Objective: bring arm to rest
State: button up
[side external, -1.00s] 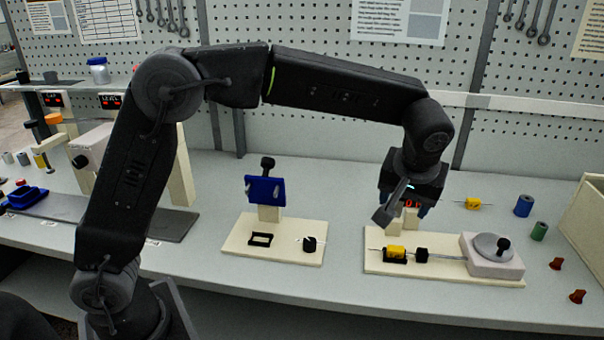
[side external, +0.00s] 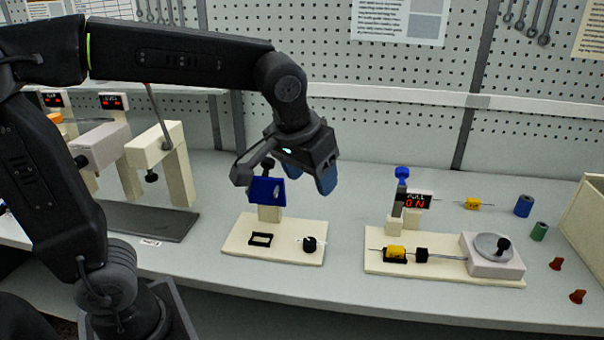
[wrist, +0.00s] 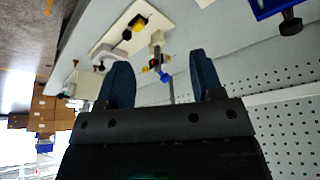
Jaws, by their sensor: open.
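My gripper (side external: 290,182) hangs in the air above and behind the blue block fixture, partly in front of it in the side view. Its two blue fingers stand apart with nothing between them, and they also show in the wrist view (wrist: 160,85). The winding station's cream board (side external: 380,266) stands to the right of my gripper. It carries a yellow spool (side external: 396,252) on a thin shaft, a grey crank wheel (side external: 493,246) and a small red-digit display (side external: 417,201).
The blue fixture (side external: 262,190) stands on a second cream board (side external: 240,240). A yellow part (side external: 473,204), a blue cylinder (side external: 523,206), a green cylinder (side external: 539,232) and red pieces (side external: 556,264) lie at right. Cream arches (side external: 180,170) stand at left. A pegboard (side external: 380,140) closes the back.

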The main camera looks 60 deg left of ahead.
jog(key=shift+s+a, duration=0.25)
jog(key=shift+s, duration=0.4)
jog(key=s+a+f+m+t+h, duration=0.1)
jog(key=s+f, duration=0.3)
jog(key=s, duration=0.7)
jog(key=shift+a+m+t, duration=0.3)
jog(key=shift+a+m, duration=0.4)
jog(key=shift+a, duration=0.05)
dwell(1.9)
